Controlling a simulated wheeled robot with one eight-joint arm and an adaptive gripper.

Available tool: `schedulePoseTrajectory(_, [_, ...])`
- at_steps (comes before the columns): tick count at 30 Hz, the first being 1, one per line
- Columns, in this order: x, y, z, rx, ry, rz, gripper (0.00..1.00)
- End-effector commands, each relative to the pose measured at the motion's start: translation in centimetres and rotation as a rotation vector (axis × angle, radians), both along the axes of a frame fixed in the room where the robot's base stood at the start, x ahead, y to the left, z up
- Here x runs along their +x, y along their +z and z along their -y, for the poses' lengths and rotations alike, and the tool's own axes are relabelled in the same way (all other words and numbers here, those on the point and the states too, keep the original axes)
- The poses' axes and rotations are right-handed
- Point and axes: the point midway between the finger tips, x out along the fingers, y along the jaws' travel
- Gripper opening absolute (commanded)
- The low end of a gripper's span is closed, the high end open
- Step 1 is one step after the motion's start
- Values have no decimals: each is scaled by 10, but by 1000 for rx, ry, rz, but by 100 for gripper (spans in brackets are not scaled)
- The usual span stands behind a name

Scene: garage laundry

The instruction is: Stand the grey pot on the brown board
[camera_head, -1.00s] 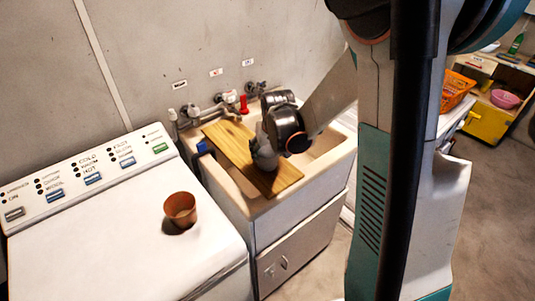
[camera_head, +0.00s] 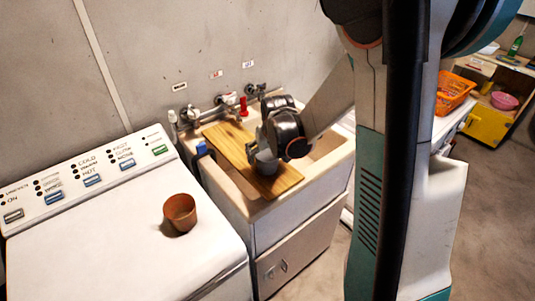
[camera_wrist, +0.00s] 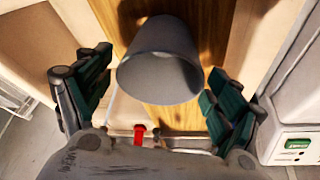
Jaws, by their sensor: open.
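The grey pot (camera_wrist: 160,60) is in the wrist view, between my two fingers, with its open mouth toward the camera. It also shows in the head view (camera_head: 266,163), low under my gripper. The brown board (camera_head: 228,145) lies across the sink, and the pot is over its near part and appears to rest on it. The board fills the middle behind the pot in the wrist view (camera_wrist: 180,118). My gripper (camera_wrist: 157,82) is open, with a finger on each side of the pot and visible gaps. The pot's base contact is hidden.
A brown pot (camera_head: 180,212) stands on the white washing machine (camera_head: 120,240) left of the sink (camera_head: 325,147). Taps (camera_head: 225,103), one with a red handle (camera_head: 243,105), are behind the board. A blue object (camera_head: 202,148) is at the sink's left edge.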

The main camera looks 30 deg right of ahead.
Motion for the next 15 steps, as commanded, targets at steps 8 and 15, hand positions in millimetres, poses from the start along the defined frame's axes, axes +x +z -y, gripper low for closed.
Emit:
schedulePoseTrajectory(8, [-16, 41, -3, 0, 0, 0, 85])
schedulePoseTrajectory(15, [-33, 84, -7, 0, 0, 0, 85])
